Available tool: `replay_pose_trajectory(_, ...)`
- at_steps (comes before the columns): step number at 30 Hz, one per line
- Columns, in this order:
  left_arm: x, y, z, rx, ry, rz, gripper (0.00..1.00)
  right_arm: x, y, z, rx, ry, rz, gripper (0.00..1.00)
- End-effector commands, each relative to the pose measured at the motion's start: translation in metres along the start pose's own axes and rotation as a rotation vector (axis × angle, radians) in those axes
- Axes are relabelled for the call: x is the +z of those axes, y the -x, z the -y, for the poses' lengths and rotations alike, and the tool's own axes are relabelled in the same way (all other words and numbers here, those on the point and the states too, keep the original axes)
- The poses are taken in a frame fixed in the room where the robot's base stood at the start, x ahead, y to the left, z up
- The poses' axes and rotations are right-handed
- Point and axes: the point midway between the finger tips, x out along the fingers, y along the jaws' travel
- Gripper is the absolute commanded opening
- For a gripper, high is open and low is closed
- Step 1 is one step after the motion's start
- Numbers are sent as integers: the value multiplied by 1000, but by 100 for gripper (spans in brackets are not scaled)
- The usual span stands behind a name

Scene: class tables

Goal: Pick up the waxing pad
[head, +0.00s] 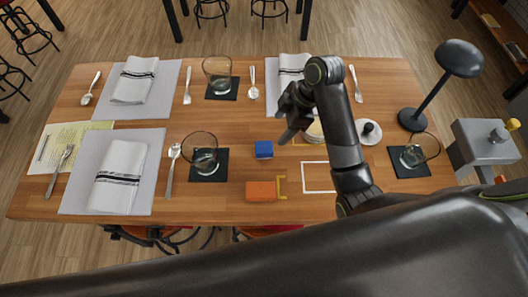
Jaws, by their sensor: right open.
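I cannot tell for sure which thing is the waxing pad. A round cream pad-like thing (316,131) lies on the table, partly hidden behind my right arm. A blue block (264,149) and an orange block (261,191) lie left of it. A white dish (369,133) with a dark round thing on it sits to the right of my arm. My right gripper (286,130) is open, with nothing seen in it, above the table just left of the cream thing and up-right of the blue block. My left gripper is not in view.
The wooden table (225,205) holds grey placemats with napkins, cutlery, and glasses on dark coasters, such as the near glass (200,152). A black lamp (440,80) stands at the right. A white outline (318,177) marks a bare patch beside my arm.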

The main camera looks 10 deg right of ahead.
Motion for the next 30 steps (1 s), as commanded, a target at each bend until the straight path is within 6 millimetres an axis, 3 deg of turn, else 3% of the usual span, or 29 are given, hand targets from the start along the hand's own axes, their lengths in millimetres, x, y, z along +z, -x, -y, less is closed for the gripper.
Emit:
replay_pose_trajectory(1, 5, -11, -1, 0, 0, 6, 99, 1, -12, 0, -1, 0, -2, 67)
replay_pose_trajectory(3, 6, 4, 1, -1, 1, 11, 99, -2, -22, 1, -7, -4, -3, 67)
replay_pose_trajectory(9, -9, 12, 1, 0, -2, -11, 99, -1, -60, 1, -4, -3, 0, 67)
replay_pose_trajectory(14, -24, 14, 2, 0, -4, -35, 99, 0, -74, 0, -1, -2, 1, 67)
replay_pose_trajectory(20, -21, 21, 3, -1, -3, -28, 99, -1, -84, 1, -3, -2, 0, 67)
replay_pose_trajectory(30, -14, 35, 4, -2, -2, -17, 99, 0, -122, 0, -1, -2, 0, 67)
